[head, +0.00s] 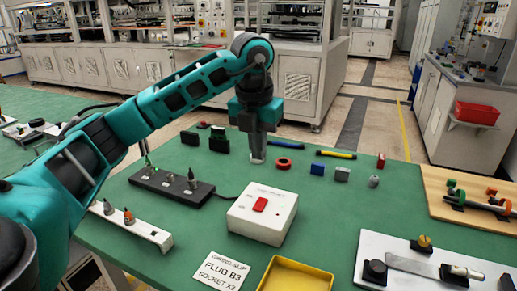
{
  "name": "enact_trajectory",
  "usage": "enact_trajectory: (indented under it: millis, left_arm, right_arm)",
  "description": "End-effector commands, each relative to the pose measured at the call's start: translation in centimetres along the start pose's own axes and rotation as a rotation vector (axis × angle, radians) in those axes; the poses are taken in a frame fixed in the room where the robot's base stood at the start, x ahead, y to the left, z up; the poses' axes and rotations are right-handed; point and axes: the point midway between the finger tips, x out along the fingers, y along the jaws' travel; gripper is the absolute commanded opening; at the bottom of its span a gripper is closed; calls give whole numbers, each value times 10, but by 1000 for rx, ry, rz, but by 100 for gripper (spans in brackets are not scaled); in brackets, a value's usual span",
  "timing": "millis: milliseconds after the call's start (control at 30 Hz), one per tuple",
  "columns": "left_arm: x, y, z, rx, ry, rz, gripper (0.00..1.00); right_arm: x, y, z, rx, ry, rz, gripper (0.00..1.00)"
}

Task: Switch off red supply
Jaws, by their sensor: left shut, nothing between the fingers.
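A white box (262,222) with a red rocker switch (260,205) on its top stands on the green table. I cannot tell from this view which way the switch is tipped. A dark cable runs from the box to a black strip (172,187) on its left. My left gripper (257,157) points down, shut and empty, above the table and behind the box, apart from the switch. My right gripper is not in view.
A card reading "PLUG B3 SOCKET X2" (222,272) and a yellow tray (296,276) lie in front of the box. A red ring (283,164) and small blocks are at the back. A white board (440,258) with a metal bar is at right.

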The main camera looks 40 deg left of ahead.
Motion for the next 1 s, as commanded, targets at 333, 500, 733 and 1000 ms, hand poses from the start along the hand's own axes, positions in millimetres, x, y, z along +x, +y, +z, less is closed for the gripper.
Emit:
enact_trajectory:
  millis: [333, 500, 733, 1000]
  left_arm:
    - [0, 3, 7, 1, 3, 3, 0]
    - [-1, 5, 10, 1, 7, 3, 0]
    - [-2, 5, 9, 2, 9, 3, 0]
    - [19, 5, 9, 1, 11, 5, 0]
  right_arm:
    - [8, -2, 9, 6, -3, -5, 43]
    - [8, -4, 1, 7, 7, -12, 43]
    - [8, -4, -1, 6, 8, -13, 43]
    - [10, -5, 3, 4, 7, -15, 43]
